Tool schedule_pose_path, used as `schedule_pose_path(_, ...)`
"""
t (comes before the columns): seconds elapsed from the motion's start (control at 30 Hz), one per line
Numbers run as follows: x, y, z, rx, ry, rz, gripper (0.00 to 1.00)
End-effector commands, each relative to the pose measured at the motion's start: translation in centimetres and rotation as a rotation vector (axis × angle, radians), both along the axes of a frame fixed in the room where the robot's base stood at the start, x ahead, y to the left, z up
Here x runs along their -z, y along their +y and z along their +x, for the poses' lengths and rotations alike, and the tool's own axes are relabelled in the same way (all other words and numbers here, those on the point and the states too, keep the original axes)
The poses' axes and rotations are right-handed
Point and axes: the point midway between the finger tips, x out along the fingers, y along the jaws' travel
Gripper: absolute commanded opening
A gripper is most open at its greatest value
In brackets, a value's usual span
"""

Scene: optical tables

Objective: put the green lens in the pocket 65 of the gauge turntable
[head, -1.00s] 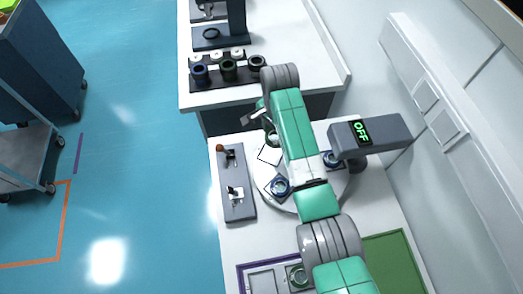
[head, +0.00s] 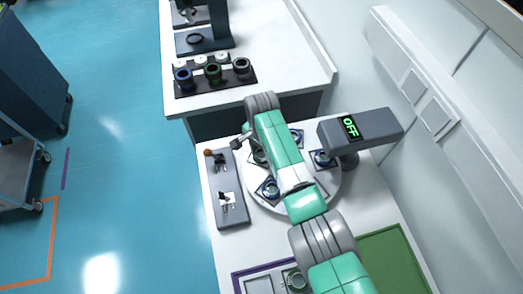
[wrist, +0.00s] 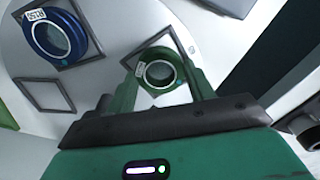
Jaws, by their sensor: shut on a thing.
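A dark square pocket outline (wrist: 172,36) on the white turntable (head: 333,193) shows right behind the lens. I cannot tell whether the lens is above it or touching it. In the head view the green lens (head: 258,158) shows beside my arm, over the left part of the turntable; my arm hides much of that area. I cannot read a 65 on any pocket.
A blue lens (wrist: 37,38) with a white label sits in another pocket; an empty square pocket (wrist: 45,94) lies near it. A grey gauge head reading OFF (head: 350,127) overhangs the turntable's right side. A grey panel with levers (head: 229,212) stands at left.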

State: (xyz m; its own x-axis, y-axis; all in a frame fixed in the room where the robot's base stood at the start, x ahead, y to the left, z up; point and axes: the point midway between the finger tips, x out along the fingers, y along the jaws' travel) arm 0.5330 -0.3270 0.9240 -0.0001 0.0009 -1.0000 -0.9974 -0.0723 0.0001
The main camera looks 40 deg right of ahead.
Motion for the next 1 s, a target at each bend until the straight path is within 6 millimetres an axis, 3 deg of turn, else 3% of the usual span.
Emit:
schedule_pose_path(0.27, 0.2, 0.0, 0.1, 0.000, -0.001, 0.000, 0.29)
schedule_pose_path(0.3, 0.2, 0.0, 0.1, 0.000, -0.001, -0.001, 0.57)
schedule_pose_path(0.4, 0.1, 0.0, 0.0, 0.000, -0.001, -0.001, 0.75)
schedule_pose_path(0.73, -0.7, 0.0, 0.1, 0.000, -0.003, -0.001, 0.75)
schedule_pose_path(1.0, -7.2, 0.0, 0.1, 0.000, -0.004, -0.002, 0.75)
